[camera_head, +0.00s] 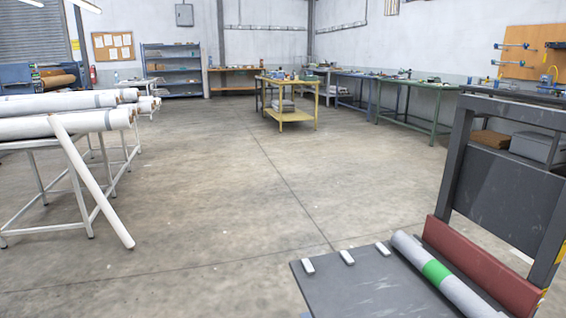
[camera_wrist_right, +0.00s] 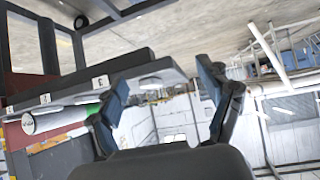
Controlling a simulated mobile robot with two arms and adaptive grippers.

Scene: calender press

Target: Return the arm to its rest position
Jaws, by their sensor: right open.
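My right gripper (camera_wrist_right: 163,80) shows in the right wrist view with its two dark fingers spread apart and nothing between them. Neither gripper shows in the head view. The calender press (camera_head: 508,165) stands at the right of the head view, a dark grey frame with a flat bed (camera_head: 350,285) in front. A grey roll (camera_head: 408,247) with a green band lies along a dark red bar (camera_head: 480,262) on the press. In the right wrist view the roll (camera_wrist_right: 45,122) appears left of my fingers, apart from them.
White rolls (camera_head: 60,124) lie on a white rack (camera_head: 62,228) at left, with one white tube (camera_head: 95,190) leaning down to the floor. A yellow table (camera_head: 291,116) stands farther back. The middle floor is clear.

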